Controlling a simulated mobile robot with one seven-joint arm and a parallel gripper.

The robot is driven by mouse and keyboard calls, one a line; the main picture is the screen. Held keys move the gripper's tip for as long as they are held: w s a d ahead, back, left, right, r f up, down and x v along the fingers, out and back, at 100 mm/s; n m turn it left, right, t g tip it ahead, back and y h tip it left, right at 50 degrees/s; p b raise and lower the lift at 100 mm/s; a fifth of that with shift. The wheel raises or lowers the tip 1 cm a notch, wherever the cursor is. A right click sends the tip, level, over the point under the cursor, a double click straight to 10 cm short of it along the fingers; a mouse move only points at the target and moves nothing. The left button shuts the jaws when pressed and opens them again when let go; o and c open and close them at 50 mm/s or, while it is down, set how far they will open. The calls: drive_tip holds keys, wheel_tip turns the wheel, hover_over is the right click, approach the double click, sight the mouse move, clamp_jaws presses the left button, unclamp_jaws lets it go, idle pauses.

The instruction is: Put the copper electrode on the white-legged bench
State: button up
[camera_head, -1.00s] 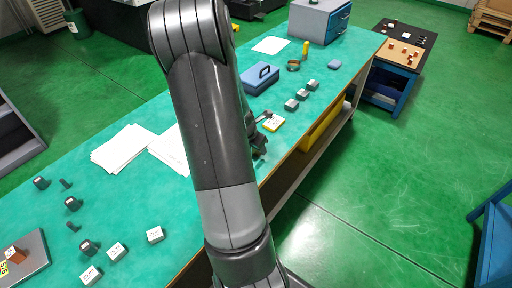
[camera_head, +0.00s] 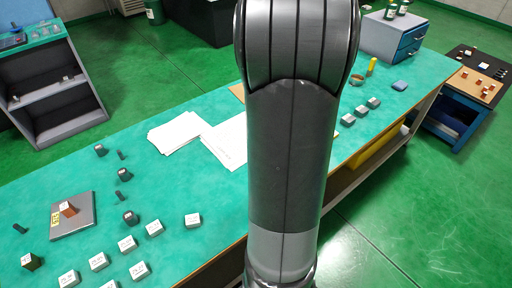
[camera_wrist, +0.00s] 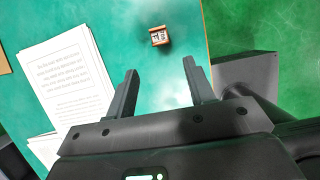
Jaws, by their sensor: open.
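A small block (camera_wrist: 160,36) with copper-brown sides and a printed pale label on top rests on the teal bench top in the wrist view, near the wood-edged rim. It looks like the copper electrode. My gripper (camera_wrist: 160,66) is open and empty; the block lies beyond the gap between its fingertips, apart from them. In the head view my arm hides the gripper and that block. Another copper-coloured block (camera_head: 69,209) sits on a grey plate (camera_head: 84,226) at the left. The long teal bench (camera_head: 205,258) has pale supports under its right edge; whether its legs are white is unclear.
Paper sheets (camera_wrist: 62,75) lie left of the gripper. Several grey labelled blocks (camera_head: 193,220) and dark holders (camera_head: 130,217) stand on the near left of the bench. A blue drawer cabinet (camera_head: 392,38) stands at the far end. A blue cart (camera_head: 447,121) with small copper-coloured pieces stands beyond.

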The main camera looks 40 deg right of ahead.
drive_tip(key=w+a+r+m+t+y, duration=0.1)
drive_tip(key=w+a+r+m+t, duration=0.1)
drive_tip(key=a+r+m, duration=0.5)
drive_tip(key=w+a+r+m+t, duration=0.15)
drive_tip(key=a+r, duration=0.35)
drive_tip(key=a, duration=0.5)
drive_tip(key=s+a+r+m+y, duration=0.1)
drive_tip(key=s+a+r+m, duration=0.1)
drive_tip(key=a, duration=0.4)
drive_tip(key=s+a+r+m+t+y, duration=0.1)
drive_tip(key=s+a+r+m, duration=0.1)
drive_tip(key=a, duration=0.4)
drive_tip(key=s+a+r+m+t+y, duration=0.1)
drive_tip(key=s+a+r+m, duration=0.1)
drive_tip(key=s+a+m, duration=0.2)
drive_tip(key=shift+s+a+r+m, duration=0.3)
drive_tip(key=shift+a+m, duration=0.45)
drive_tip(key=shift+a, duration=0.45)
